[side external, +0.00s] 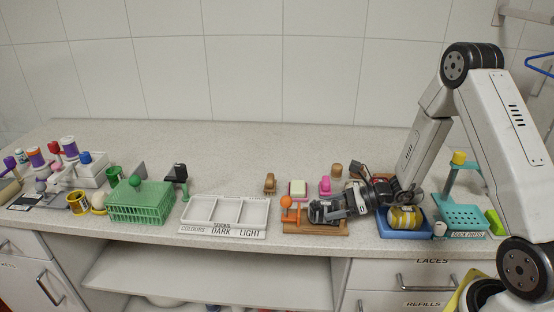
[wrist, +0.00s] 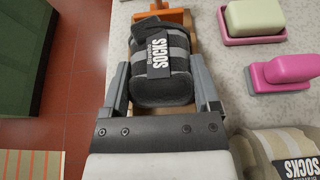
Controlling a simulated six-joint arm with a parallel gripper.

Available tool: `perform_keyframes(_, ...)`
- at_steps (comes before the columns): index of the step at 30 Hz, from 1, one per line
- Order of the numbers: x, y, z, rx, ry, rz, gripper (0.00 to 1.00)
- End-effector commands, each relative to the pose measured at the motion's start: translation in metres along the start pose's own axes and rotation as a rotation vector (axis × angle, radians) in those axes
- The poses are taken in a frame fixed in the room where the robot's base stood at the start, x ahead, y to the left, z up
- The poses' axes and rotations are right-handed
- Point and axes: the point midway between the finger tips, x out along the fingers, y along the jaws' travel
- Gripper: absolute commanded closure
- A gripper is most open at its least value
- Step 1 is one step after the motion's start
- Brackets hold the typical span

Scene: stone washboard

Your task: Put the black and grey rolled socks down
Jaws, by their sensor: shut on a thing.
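The black and grey rolled socks (wrist: 160,68) sit between the fingers of my gripper (wrist: 162,85) in the wrist view, with a black "SOCKS" label facing the camera. In the side view my gripper (side external: 325,210) is low over the wooden board (side external: 310,227) at the counter's front, shut on the socks. The socks are largely hidden by the fingers there. I cannot tell whether they touch the board. A white sorting tray (side external: 224,229) marked colours, dark and light stands left of my gripper, its compartments looking empty.
An orange-topped item (side external: 287,202) stands close to my gripper. A yellowish sock roll (side external: 404,218) lies in a blue tray (side external: 392,234) to the right. A soap dish (side external: 298,196) and pink brush (side external: 325,186) stand behind. A green basket (side external: 141,207) is farther left.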

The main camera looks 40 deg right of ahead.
Motion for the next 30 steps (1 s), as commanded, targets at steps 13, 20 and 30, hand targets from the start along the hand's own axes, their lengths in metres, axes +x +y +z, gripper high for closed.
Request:
perform_keyframes(13, 0.002, 0.000, -0.004, 0.000, 0.000, 0.000, 0.00)
perform_keyframes(20, -0.002, 0.000, -0.004, 0.000, 0.000, -0.001, 0.00)
perform_keyframes(30, -0.032, -0.001, -0.003, 0.001, -0.001, -0.004, 0.00)
